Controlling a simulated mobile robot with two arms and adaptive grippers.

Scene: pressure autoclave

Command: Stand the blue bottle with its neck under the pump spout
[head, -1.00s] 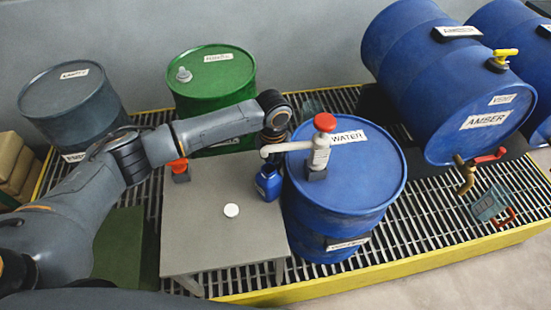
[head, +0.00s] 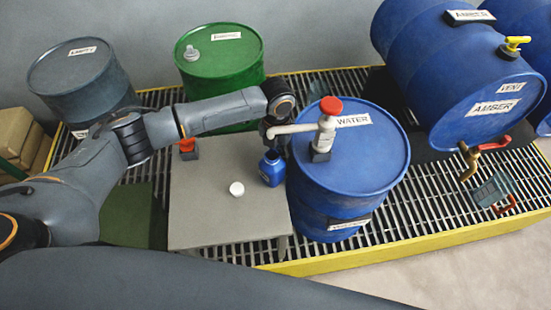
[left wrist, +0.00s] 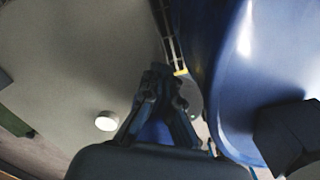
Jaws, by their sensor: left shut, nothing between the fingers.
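The blue bottle (head: 272,170) stands on the grey table beside the WATER drum (head: 345,165). Its neck is just below the outer end of the pale pump spout (head: 292,129) in the head view; I cannot tell whether they line up exactly. The red-topped pump (head: 325,138) rises from the drum. My left gripper (head: 267,131) is at the spout's end, above the bottle and partly hidden by the spout. In the left wrist view its dark fingers (left wrist: 162,88) are shut and empty. Something blue shows between the finger links, unclear. My right gripper is not in view.
A white cap (head: 237,189) lies on the table (head: 205,215). A small red-topped item (head: 188,148) sits at its back left. Green (head: 219,75) and grey (head: 85,80) drums stand behind; the AMBER drum (head: 430,60) lies at right. The front left tabletop is clear.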

